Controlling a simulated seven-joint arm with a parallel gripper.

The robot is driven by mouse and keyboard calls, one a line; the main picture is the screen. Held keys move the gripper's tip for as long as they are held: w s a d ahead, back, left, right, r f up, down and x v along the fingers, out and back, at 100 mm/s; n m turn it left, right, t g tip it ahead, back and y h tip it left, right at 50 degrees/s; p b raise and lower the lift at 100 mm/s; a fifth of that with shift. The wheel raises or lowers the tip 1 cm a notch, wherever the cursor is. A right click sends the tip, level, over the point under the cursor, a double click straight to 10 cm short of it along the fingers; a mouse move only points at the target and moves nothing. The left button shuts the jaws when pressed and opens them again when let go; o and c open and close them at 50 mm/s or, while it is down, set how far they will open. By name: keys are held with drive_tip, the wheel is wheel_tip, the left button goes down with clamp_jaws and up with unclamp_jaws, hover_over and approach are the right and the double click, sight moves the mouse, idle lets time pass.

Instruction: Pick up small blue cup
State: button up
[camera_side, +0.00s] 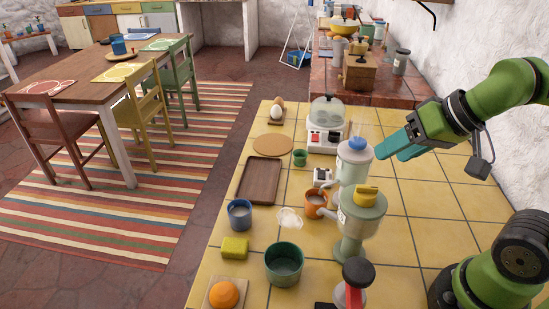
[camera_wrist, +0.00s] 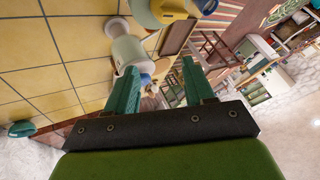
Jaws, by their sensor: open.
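A small blue cup (camera_side: 240,213) stands upright on the yellow tiled counter, near its left edge in the side view. Another blue cup (camera_side: 118,45) stands on a plate on the dining table in the background. My gripper (camera_side: 384,150) is open and empty, above the counter at the right, beside the blue-topped pale canister (camera_side: 355,165) and well away from the counter cup. In the wrist view my gripper (camera_wrist: 160,85) shows two spread teal fingers with nothing held between them.
A yellow-topped canister (camera_side: 362,218) and an orange mug (camera_side: 315,204) stand between my gripper and the cup. Near the cup are a wooden tray (camera_side: 260,180), a yellow block (camera_side: 235,247) and a green pot (camera_side: 284,266).

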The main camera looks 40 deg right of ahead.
drive_tip(key=o, duration=0.6)
drive_tip(key=shift+w+a+f+n+g, duration=0.3)
drive_tip(key=shift+w+a+f+g, duration=0.2)
drive_tip(key=shift+a+f, duration=0.25)
drive_tip(key=w+a+f+g, duration=0.2)
drive_tip(key=w+a+g, duration=0.2)
drive_tip(key=w+a, duration=0.6)
drive_tip(key=m+g+h, duration=0.2)
drive_tip(key=m, duration=0.4)
hover_over(240, 213)
drive_tip(key=s+a, duration=0.1)
drive_tip(key=s, duration=0.2)
wheel_tip(240, 213, down, 3)
wheel_tip(240, 213, down, 11)
drive_tip(key=shift+w+f, duration=0.1)
drive_tip(key=shift+f, duration=0.1)
drive_tip(key=shift+w+f, duration=0.2)
drive_tip(key=shift+f, duration=1.25)
drive_tip(key=shift+w+f, duration=0.2)
drive_tip(key=shift+f, duration=1.25)
